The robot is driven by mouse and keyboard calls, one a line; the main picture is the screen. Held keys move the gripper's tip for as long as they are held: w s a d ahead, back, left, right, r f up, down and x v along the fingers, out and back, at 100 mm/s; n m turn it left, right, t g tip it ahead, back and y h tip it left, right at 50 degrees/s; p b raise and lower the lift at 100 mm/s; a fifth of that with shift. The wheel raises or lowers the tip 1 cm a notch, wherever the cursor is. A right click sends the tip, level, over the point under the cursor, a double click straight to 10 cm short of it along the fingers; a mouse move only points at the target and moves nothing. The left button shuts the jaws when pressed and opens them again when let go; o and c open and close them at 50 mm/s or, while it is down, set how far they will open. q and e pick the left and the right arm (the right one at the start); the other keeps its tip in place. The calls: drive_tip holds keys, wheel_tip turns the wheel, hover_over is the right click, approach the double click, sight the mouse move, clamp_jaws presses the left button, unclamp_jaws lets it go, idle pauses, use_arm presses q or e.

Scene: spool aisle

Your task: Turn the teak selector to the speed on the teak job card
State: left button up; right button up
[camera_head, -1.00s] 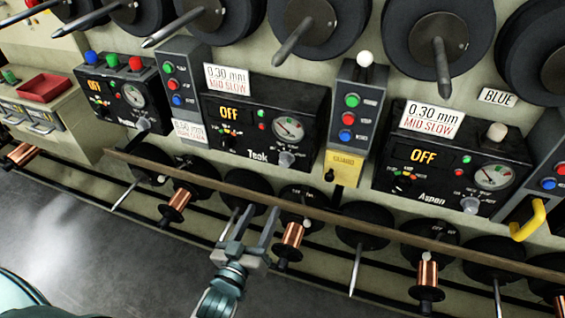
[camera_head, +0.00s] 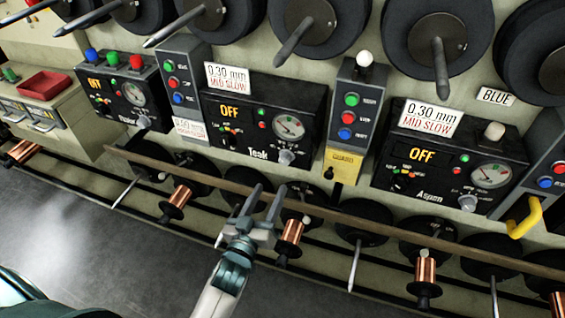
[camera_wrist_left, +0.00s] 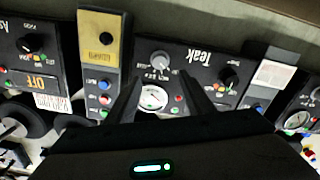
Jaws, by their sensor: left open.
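The Teak panel (camera_head: 263,108) is a black box in the middle, with a lit "OFF" display. Its job card (camera_head: 227,77) above reads "0.30 mm MID SLOW". The panel has a black knob (camera_head: 231,139) among coloured marks at left and a grey knob (camera_head: 286,157) at lower right. The wrist view shows the panel upside down, with the grey knob (camera_wrist_left: 160,61) and the black knob (camera_wrist_left: 228,78). My left gripper (camera_head: 268,190) is open and empty, below the panel and apart from it. In the wrist view its fingers (camera_wrist_left: 162,80) point toward the grey knob. My right gripper is not in view.
A brown rail (camera_head: 330,213) runs below the panels, with copper spools (camera_head: 290,238) and spindles under it. A yellow guard plate (camera_head: 343,166) hangs right of Teak. Large black reels with spindles jut out above. The Aspen panel (camera_head: 450,160) stands to the right.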

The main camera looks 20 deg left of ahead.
sight(284, 162)
use_arm(q)
drive_tip(key=w+p, duration=0.1)
drive_tip(key=w, duration=0.9)
drive_tip(key=shift+d, duration=0.15)
drive_tip(key=shift+w+p, duration=0.3)
drive_tip(key=shift+w, duration=0.45)
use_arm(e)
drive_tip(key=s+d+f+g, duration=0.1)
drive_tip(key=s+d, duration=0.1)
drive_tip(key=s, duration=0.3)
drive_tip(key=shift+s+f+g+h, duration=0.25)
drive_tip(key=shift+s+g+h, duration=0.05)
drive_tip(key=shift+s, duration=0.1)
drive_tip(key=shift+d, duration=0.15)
